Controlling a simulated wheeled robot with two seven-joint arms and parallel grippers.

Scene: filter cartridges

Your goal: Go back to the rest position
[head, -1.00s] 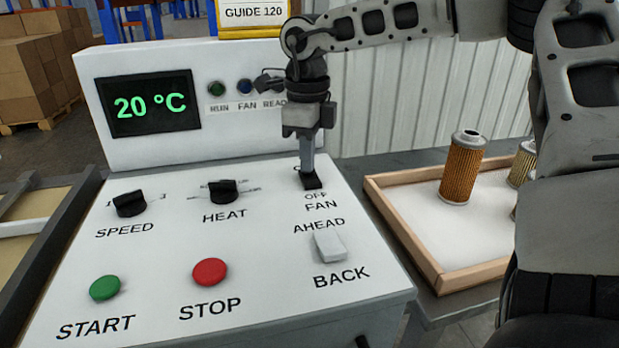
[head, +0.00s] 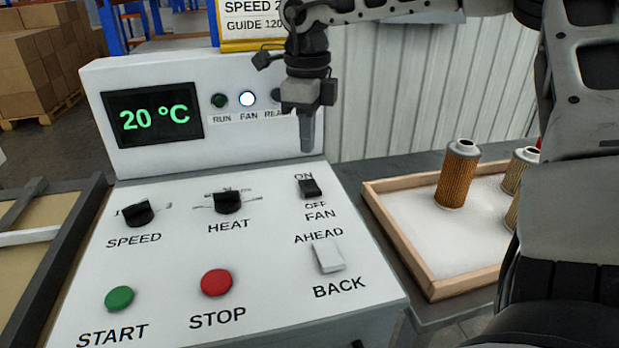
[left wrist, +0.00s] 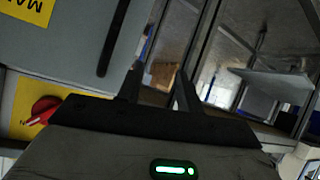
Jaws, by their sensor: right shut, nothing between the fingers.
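My right gripper (head: 308,145) is shut and empty, pointing down in the head view. Its tip is above and apart from the black FAN switch (head: 310,188) on the white control panel (head: 270,265). The switch sits between its ON and OFF labels. The FAN lamp (head: 247,99) glows bright white-blue; the RUN lamp (head: 219,101) is dark green. The READY lamp is hidden behind my right gripper. My left gripper (left wrist: 157,88) shows only in the left wrist view, its two fingers apart with nothing between them.
A wooden-rimmed tray (head: 405,243) with filter cartridges (head: 458,175) stands right of the panel, partly hidden by my right arm. A display (head: 152,118) reads 20 °C. The left wrist view shows a red knob (left wrist: 42,110) on yellow beside my left gripper.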

